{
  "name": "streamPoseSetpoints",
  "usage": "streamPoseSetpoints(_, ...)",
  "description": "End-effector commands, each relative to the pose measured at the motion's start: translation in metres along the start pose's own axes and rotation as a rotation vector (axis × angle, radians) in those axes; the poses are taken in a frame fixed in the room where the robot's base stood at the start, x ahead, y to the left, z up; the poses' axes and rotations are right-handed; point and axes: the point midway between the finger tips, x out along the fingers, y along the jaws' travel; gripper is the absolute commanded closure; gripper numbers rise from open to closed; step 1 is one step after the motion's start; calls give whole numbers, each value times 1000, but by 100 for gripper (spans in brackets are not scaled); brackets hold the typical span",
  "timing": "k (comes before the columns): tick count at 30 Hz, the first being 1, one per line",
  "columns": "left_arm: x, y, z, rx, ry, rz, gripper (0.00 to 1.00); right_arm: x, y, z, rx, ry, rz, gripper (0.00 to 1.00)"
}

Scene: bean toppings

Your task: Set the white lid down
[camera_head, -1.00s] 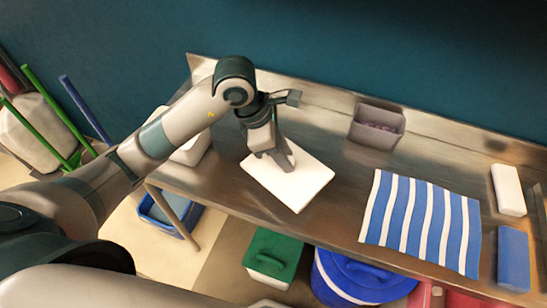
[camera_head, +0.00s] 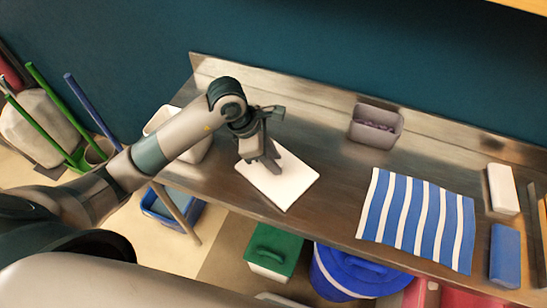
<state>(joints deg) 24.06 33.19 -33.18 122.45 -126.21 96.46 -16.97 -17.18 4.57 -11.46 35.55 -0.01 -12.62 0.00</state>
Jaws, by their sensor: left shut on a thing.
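The white lid (camera_head: 285,190) is a flat, roughly square slab in the head view, at the left-middle of the steel table. My left gripper (camera_head: 270,162) is above its back half and shut on it; the fingers hide the grip point. I cannot tell whether the lid touches the table or hangs just above it. My right gripper is not in view.
A white container (camera_head: 194,149) stands left, partly behind my arm. A grey bin with purplish contents (camera_head: 376,126) stands at the back. A striped cloth (camera_head: 416,220), white block (camera_head: 503,189) and blue block (camera_head: 505,256) lie right. Steel tabletop (camera_head: 325,150) is bare between.

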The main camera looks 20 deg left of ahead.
Motion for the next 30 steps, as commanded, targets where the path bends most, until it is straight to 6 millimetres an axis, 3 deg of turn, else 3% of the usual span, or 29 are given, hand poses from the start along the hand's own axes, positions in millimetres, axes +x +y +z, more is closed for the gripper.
streamPoseSetpoints(15, 11, 0, -5, 1, 0, 1, 100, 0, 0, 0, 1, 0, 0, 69)
streamPoseSetpoints(16, 11, 0, -5, 1, 0, 1, 72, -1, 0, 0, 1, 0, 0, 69)
streamPoseSetpoints(18, 10, 0, -4, 1, 0, 1, 56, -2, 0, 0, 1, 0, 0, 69)
streamPoseSetpoints(30, 8, 0, -3, 0, 0, 1, 56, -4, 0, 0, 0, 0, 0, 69)
